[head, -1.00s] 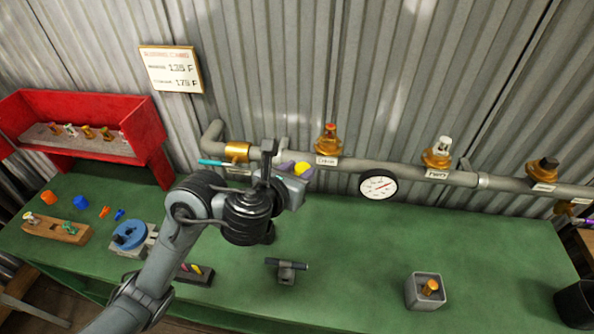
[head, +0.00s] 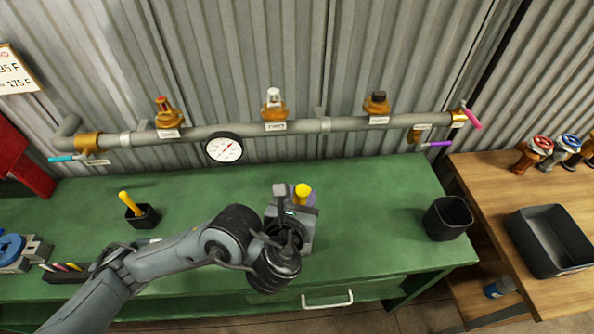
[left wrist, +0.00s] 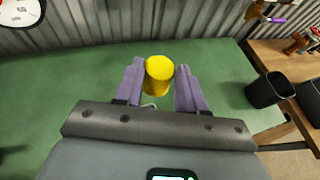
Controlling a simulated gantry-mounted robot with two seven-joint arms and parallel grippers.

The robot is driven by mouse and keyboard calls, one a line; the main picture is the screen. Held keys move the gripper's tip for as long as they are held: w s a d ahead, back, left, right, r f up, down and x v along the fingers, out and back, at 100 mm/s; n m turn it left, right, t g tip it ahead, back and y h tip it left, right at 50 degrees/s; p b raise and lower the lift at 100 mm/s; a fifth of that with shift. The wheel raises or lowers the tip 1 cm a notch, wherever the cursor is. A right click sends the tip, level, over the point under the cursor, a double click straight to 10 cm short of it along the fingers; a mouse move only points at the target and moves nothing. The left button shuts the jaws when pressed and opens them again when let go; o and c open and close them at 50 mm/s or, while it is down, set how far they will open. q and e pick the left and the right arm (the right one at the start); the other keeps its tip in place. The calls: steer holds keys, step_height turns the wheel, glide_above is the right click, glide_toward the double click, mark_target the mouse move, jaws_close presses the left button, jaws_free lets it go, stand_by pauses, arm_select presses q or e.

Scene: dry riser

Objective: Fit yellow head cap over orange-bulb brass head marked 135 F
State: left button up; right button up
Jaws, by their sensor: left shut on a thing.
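The yellow head cap (head: 302,193) is held between the fingers of my left gripper (head: 290,195); the cap also shows in the left wrist view (left wrist: 159,74), with a purple finger on each side. It is above the green bench, in front of and below the pipe. A brass head with an orange bulb (head: 165,113) stands on the pipe at the left, to the left of the gripper and apart from the cap. The tag below it is too small to read. Brass heads with a white top (head: 274,105) and a dark top (head: 377,104) stand further right. My right gripper is not in view.
A grey pipe (head: 240,130) runs along the corrugated wall, with a gauge (head: 224,149) below it. A lever valve with a cyan handle (head: 61,158) is at its left end. A black cup (head: 448,217) stands at the right. The bench (head: 375,190) between is clear.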

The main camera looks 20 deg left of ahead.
arm_select(q)
steer(key=shift+s+a+f, duration=0.1)
steer(key=shift+s+f, duration=0.25)
steer(key=shift+f, duration=0.3)
steer(key=shift+s+a+f, duration=0.1)
steer(key=shift+s+f, duration=0.3)
steer(key=shift+f, duration=0.2)
steer(key=shift+s+f, duration=0.35)
steer(key=shift+f, duration=0.3)
steer(key=shift+b, duration=0.3)
steer(key=shift+s+a+f+m+h+b, duration=0.1)
steer(key=shift+f+m+h+b, duration=0.65)
steer(key=shift+b, duration=1.05)
steer(key=shift+s+a+f+m+h+b, duration=0.1)
steer(key=shift+f+m+h+b, duration=0.3)
steer(key=shift+f+b, duration=1.1)
steer(key=shift+s+a+f+m+h+b, duration=0.1)
steer(key=shift+f+m+h+b, duration=0.5)
steer(key=shift+b, duration=1.55)
steer(key=shift+r+n, duration=0.1)
steer(key=shift+n, duration=0.15)
